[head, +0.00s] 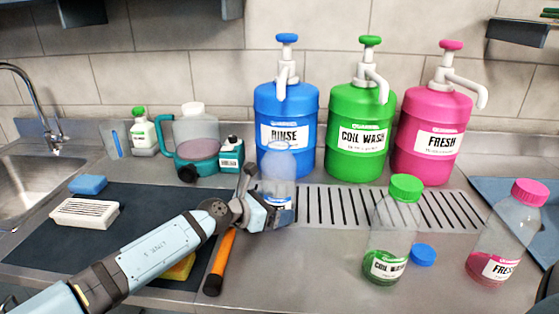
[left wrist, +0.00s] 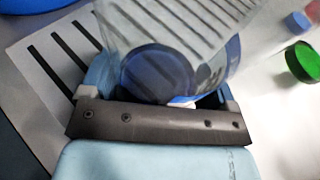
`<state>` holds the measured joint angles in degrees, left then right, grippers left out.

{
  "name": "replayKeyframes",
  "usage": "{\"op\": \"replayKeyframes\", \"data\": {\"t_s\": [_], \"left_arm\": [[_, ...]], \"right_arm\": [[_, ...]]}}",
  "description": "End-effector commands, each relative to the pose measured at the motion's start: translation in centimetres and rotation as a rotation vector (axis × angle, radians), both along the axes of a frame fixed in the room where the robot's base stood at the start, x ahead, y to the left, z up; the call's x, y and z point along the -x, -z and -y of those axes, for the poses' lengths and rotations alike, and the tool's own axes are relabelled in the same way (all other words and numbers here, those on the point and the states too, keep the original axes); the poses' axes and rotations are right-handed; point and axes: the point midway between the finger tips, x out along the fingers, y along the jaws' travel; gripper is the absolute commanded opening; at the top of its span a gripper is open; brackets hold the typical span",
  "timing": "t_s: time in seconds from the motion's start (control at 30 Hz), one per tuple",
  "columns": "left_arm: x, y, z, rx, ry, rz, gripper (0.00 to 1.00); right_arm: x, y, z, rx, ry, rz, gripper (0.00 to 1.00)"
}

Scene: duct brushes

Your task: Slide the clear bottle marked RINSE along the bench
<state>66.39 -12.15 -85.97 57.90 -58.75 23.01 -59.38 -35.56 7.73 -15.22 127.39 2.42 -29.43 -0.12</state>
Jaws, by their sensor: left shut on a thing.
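The clear bottle (head: 279,163) stands in front of the blue RINSE drum, with no cap on it and a little blue low down. Its label is mostly hidden by my gripper, so I cannot read it. My left gripper (head: 278,207) is shut on its lower part. In the left wrist view the clear bottle (left wrist: 185,45) is between the fingers of my left gripper (left wrist: 160,95), with the slotted bench seen through it. My right gripper is not in view.
A blue cap (head: 423,255) lies beside the green-capped COIL WASH bottle (head: 388,235); the pink-capped FRESH bottle (head: 505,235) stands farther right. Blue (head: 286,110), green (head: 359,120) and pink (head: 432,125) pump drums line the back. An orange-handled tool (head: 221,262) lies under my arm.

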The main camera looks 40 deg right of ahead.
Motion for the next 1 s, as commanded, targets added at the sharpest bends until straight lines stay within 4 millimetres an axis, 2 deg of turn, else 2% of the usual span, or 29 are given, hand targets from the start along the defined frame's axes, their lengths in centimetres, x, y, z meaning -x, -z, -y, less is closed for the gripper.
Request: {"op": "replayKeyframes", "data": {"t_s": [0.5,0.7,1.0], "left_arm": [[0.2,0.0,-0.1,-0.001,0.001,0.000,0.65],[0.8,-0.2,-0.7,-0.002,0.001,0.000,0.65],[2.0,-0.1,-1.7,-0.002,0.002,-0.002,0.65]], "right_arm": [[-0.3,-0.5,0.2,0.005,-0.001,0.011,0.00],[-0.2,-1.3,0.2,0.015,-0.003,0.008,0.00],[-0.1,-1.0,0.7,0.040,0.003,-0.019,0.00]]}}
